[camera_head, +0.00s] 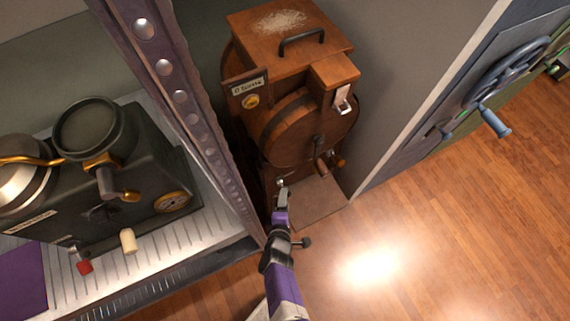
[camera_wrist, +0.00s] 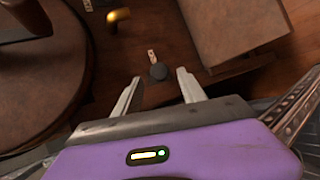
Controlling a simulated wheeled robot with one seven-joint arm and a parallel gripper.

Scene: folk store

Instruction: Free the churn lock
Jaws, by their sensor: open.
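The wooden churn (camera_head: 290,128) stands in a corner, with a round drum, a lid box with a black handle, and a metal latch (camera_head: 342,100) at its upper right. My gripper (camera_head: 282,188) is low at the front of the churn, with its purple body below. In the wrist view, my gripper (camera_wrist: 158,77) is open, its two fingers apart. A small dark knob (camera_wrist: 158,72) with a light, holed tab sits between or just beyond the fingertips, on the churn's lower woodwork. I cannot tell whether the fingers touch it, or whether it is the lock.
A dark machine (camera_head: 120,180) with knobs stands on a ribbed counter at left. A perforated purple-grey post (camera_head: 180,95) rises between it and the churn. A brass fitting (camera_wrist: 118,16) is near the knob. A blue handwheel (camera_head: 510,70) is at right. The wooden floor (camera_head: 430,220) is clear.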

